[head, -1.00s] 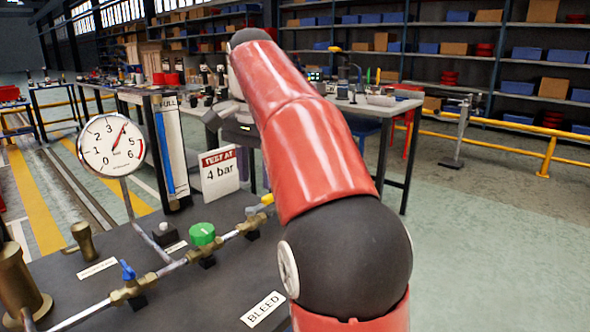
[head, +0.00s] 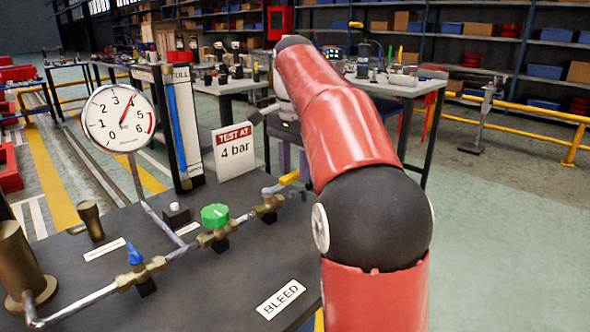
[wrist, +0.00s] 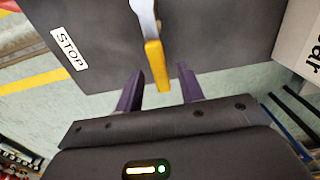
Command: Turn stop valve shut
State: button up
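The stop valve's yellow lever (head: 289,178) is at the right end of the pipe run in the head view and points roughly along the pipe. In the wrist view the yellow lever (wrist: 156,66) hangs from its grey stem near a STOP label (wrist: 69,48). My gripper (wrist: 161,72) is open, with one purple finger on each side of the lever's end and a visible gap on both sides.
A pressure gauge (head: 118,118) stands on the dark bench (head: 235,275). A green knob (head: 215,215), a blue-handled valve (head: 135,257) and a TEST AT 4 bar sign (head: 234,151) are close to the pipe. A BLEED label lies at the front. Open floor is to the right.

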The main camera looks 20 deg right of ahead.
grip_shut()
dwell(0.3)
